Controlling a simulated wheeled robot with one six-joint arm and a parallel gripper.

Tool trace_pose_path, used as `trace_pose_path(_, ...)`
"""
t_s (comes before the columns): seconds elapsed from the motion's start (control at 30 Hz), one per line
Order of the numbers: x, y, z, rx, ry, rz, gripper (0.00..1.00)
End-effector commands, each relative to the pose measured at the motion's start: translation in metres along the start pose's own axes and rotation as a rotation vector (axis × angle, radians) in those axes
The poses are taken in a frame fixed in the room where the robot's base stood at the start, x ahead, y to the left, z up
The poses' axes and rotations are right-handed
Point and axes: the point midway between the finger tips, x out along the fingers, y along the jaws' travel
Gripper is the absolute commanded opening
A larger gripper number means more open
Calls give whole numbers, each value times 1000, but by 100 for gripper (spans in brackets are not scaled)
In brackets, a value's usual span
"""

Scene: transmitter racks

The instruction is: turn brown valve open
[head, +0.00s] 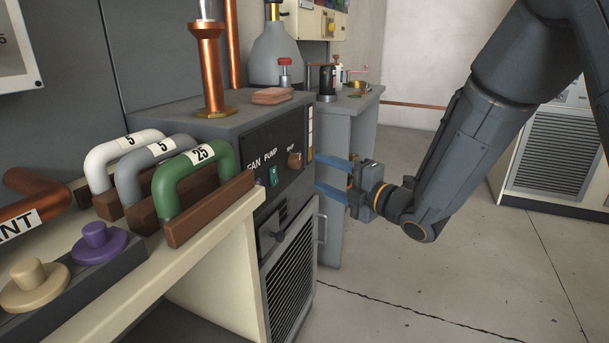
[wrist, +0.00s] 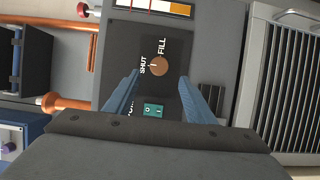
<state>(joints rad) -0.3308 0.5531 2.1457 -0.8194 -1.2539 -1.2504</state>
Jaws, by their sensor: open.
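The brown valve is a small round knob (head: 295,159) on the dark front panel of the grey cabinet. In the wrist view the brown knob (wrist: 159,66) lies between the words SHUT and FILL, and a small light mark on it seems to face SHUT. My gripper (head: 317,171) is open and empty, in front of the panel just right of the knob in the head view. In the wrist view my two blue fingers (wrist: 158,80) point at the panel, one on each side of the knob's line. I see no contact with the knob.
A green switch (head: 273,177) sits beside the knob on the panel; it also shows between my fingers in the wrist view (wrist: 153,110). A vented grille (head: 289,288) is below. Copper post (head: 208,70) and grey flask (head: 277,50) stand behind.

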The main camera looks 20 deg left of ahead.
Motion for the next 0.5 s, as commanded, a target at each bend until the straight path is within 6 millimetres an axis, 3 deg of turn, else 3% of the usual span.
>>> trace_pose_path(0.5, 68, 1, -2, -3, 5, 5, 50)
